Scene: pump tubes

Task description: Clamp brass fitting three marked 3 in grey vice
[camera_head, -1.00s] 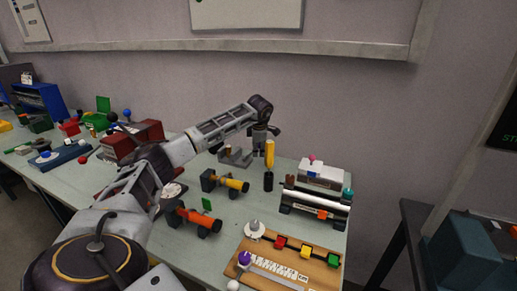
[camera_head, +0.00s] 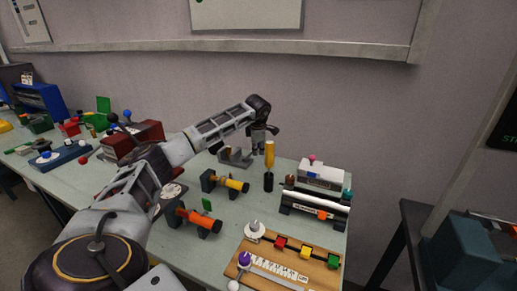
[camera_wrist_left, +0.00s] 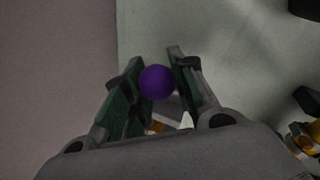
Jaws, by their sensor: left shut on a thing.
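My left gripper (camera_head: 260,147) is at the far edge of the table, beside a grey metal piece (camera_head: 236,158) that looks like the grey vice. In the left wrist view the two fingers (camera_wrist_left: 153,62) close around a purple ball (camera_wrist_left: 157,82), which looks like a knob. A small brassy-orange piece (camera_wrist_left: 156,126) shows below the ball, partly hidden. In the head view the fingers hide what they hold. No number 3 is readable, so I cannot tell which piece is fitting three. My right gripper is not in view.
Nearer are yellow (camera_head: 230,184) and orange (camera_head: 193,216) cylinder units. A white and black machine (camera_head: 318,205) and a wooden board (camera_head: 300,265) with coloured blocks lie to the right. The wall is close behind.

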